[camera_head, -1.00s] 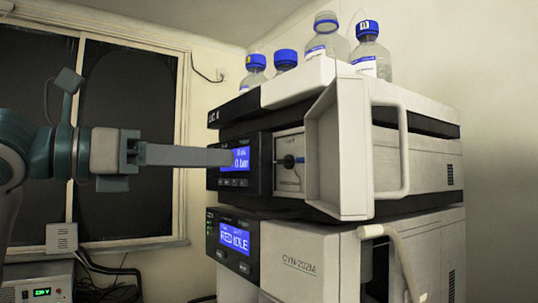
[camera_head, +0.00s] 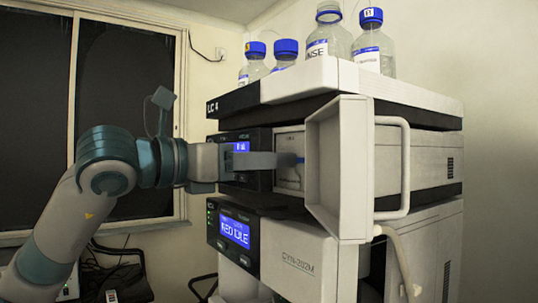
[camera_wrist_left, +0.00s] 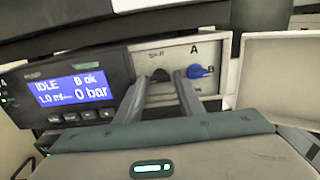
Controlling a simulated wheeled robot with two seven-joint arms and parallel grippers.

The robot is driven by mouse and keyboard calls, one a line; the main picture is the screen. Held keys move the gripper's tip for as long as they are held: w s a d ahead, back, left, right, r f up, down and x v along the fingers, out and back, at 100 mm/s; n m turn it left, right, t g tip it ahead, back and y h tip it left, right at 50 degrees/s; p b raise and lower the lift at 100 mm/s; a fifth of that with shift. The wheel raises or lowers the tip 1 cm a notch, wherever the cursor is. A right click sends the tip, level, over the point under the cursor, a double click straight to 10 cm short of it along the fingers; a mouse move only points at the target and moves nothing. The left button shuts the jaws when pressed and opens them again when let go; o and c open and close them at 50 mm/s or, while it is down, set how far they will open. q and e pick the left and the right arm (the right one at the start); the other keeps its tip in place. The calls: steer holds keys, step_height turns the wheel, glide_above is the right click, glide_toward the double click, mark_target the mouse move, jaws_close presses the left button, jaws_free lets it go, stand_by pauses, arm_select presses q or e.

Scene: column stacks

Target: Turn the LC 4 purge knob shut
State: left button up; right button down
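The LC 4 unit (camera_head: 237,104) is the upper module of the stack. Its recessed front panel shows in the left wrist view, with a dark knob (camera_wrist_left: 160,75) under a small label and a blue knob (camera_wrist_left: 201,71) to its right, between letters A and B. I cannot read which is the purge knob. My left gripper (camera_head: 298,160) reaches in at the panel; in the wrist view its fingers (camera_wrist_left: 160,82) are apart, one on each side of the dark knob. Contact is unclear. The fingers hide much of the panel in the head view. My right gripper is out of view.
An open door (camera_head: 340,168) stands out just right of the panel. The display (camera_wrist_left: 78,92) left of the fingers reads IDLE and 0 bar. Several blue-capped bottles (camera_head: 325,42) stand on top. A lower module (camera_head: 300,260) with a pale hose (camera_head: 392,245) sits below.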

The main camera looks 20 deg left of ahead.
arm_select(q)
steer(key=shift+c, duration=0.6)
steer(key=c, duration=0.7)
steer(key=shift+o, duration=0.2)
